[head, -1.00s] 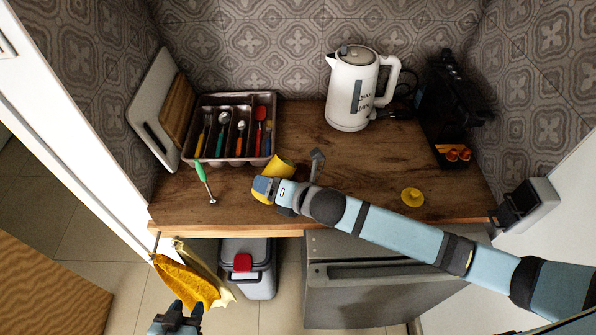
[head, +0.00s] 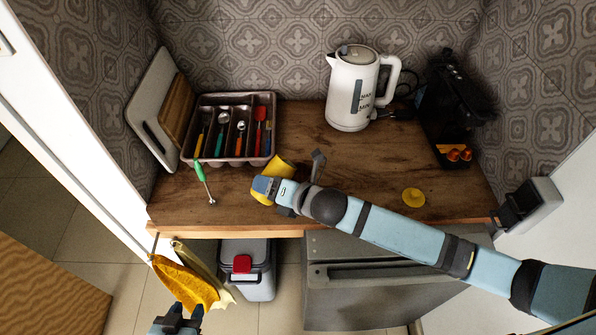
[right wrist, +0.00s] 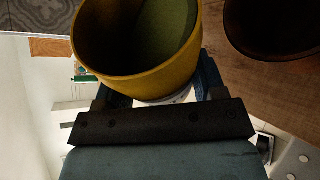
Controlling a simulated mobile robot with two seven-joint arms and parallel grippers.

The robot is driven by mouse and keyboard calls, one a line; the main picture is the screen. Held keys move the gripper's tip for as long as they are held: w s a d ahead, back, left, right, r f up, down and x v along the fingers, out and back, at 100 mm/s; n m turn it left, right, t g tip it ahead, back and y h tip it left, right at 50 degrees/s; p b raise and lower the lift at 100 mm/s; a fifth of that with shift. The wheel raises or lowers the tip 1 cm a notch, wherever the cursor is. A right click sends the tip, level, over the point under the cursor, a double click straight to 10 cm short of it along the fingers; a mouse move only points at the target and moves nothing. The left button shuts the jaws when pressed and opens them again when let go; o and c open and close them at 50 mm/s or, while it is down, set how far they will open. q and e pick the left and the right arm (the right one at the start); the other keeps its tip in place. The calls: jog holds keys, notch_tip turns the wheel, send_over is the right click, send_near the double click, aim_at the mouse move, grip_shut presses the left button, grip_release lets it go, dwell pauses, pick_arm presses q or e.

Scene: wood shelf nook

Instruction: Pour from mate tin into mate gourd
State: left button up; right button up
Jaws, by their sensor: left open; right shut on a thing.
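The yellow mate tin (head: 284,166) is held by my right gripper (head: 266,188) near the counter's front edge, left of centre. It looks tilted. In the right wrist view, the tin (right wrist: 150,89) shows its open mouth, with green matter inside. A dark, round, open vessel, likely the mate gourd (right wrist: 275,38), is at the upper right of that view, beside the tin with a gap between them. I cannot make out the gourd in the head view, where my arm covers part of the counter. My left gripper (head: 176,322) is open, low in front of the counter.
A yellow lid (head: 413,196) lies on the counter (head: 350,160) at right. A cutlery tray (head: 232,161), a white kettle (head: 352,95) and a black machine (head: 452,105) stand behind. A green-handled spoon (head: 203,180) lies left. Cloths (head: 185,282) hang by my left gripper.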

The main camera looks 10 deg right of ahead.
jog(key=shift+a+f+m+y+b, duration=0.2)
jog(key=shift+m+y+b, duration=0.5)
jog(key=shift+b, duration=0.75)
dwell(1.8)
jog(key=shift+s+d+r+m+y+b, duration=0.1)
jog(key=shift+r+m+y+b, duration=0.2)
jog(key=shift+r+m+b, duration=0.35)
dwell(1.3)
jog(key=shift+w+d+r+m+y, duration=0.3)
jog(key=shift+d+r+m+y, duration=0.15)
jog(key=shift+m, duration=0.2)
dwell(1.7)
